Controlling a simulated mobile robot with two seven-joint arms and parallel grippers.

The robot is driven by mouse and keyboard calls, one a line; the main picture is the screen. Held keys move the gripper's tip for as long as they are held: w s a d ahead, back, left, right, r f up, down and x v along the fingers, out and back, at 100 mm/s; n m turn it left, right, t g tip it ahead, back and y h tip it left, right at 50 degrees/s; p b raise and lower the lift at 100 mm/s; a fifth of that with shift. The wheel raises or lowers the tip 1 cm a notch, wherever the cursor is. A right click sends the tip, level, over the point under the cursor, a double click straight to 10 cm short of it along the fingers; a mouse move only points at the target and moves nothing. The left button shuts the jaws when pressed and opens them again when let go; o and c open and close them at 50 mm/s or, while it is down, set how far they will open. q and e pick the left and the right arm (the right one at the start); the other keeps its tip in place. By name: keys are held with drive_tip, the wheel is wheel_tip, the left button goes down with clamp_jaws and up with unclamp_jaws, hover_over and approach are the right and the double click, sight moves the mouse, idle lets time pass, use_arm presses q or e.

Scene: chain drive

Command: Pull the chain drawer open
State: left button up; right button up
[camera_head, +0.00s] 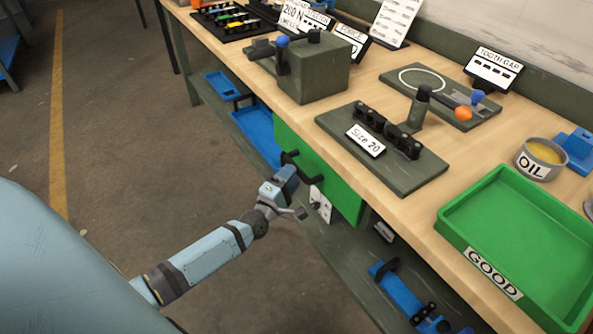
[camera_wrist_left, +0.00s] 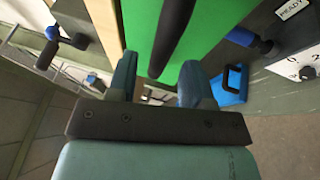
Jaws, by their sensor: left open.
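The chain drawer is likely the one with the green front (camera_head: 345,199) under the workbench top; it looks closed. Its black bar handle (camera_head: 304,170) sticks out from the front. My left gripper (camera_head: 287,186) is open at the handle, close in front of the drawer. In the left wrist view the green front (camera_wrist_left: 202,28) fills the top middle, and the black handle (camera_wrist_left: 172,38) runs down toward the gap between the two open fingers (camera_wrist_left: 158,82). I cannot tell whether the fingers touch the handle. My right gripper is not in view.
The wooden workbench carries a Size 20 chain stand (camera_head: 395,175), a green GOOD tray (camera_head: 515,235), an oil tin (camera_head: 540,160) and a grey vise-like block (camera_head: 318,72). Blue bins (camera_head: 258,135) sit on the lower shelf. Floor left of the bench is clear.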

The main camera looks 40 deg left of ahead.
use_arm(q)
drive_tip(key=shift+w+r, duration=0.15)
drive_tip(key=shift+w, duration=0.65)
drive_tip(key=shift+w+r, duration=0.15)
drive_tip(key=shift+w, duration=0.65)
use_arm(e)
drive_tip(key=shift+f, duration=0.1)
use_arm(q)
clamp_jaws()
drive_tip(key=shift+s, duration=0.1)
